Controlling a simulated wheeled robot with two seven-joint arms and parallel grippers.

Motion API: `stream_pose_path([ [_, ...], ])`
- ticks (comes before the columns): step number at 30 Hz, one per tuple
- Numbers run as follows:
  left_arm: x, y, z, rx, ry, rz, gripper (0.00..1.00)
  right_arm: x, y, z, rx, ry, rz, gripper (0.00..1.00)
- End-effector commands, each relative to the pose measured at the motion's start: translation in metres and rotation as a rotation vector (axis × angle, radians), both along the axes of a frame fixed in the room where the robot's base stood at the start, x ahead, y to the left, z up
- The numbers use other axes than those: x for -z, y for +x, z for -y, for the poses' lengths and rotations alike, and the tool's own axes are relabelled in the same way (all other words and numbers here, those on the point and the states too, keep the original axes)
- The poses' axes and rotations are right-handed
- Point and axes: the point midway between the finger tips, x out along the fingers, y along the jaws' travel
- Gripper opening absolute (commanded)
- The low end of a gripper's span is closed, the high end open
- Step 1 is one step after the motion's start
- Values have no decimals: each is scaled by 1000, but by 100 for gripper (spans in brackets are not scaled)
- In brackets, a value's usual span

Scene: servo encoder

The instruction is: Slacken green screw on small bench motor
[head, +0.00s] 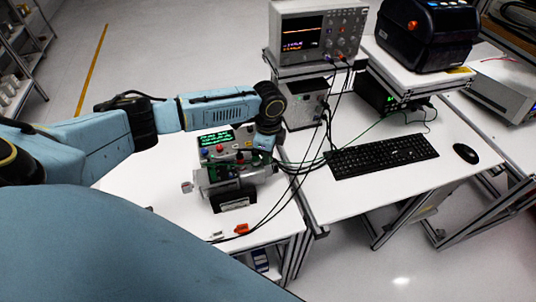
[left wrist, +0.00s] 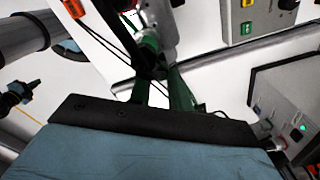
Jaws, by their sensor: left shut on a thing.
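The small bench motor unit (head: 232,202) stands on the left white table, below a box with a green-lit text display (head: 217,138). My left gripper (head: 254,158) reaches down over the right side of the motor unit. In the left wrist view, the fingers of my left gripper (left wrist: 152,58) are close together at the top middle, against a grey metal part. They are shut on the green screw, which is mostly hidden between the tips. My right gripper is not in view.
Black cables hang beside my left gripper to the right. An oscilloscope (head: 315,33) stands on a raised shelf behind. A keyboard (head: 382,156) and mouse (head: 465,153) lie on the right table. An orange connector (head: 241,228) lies near the left table's front edge.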

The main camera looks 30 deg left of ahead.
Motion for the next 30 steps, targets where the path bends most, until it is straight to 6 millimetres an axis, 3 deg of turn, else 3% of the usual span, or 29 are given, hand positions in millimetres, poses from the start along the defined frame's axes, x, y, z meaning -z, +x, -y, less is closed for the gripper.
stream_pose_path([
  [17, 0, 0, 0, -162, 1, -1, 3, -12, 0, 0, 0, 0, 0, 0],
  [30, 1, -1, 1, -828, -1, -3, 3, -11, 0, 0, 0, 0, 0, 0],
])
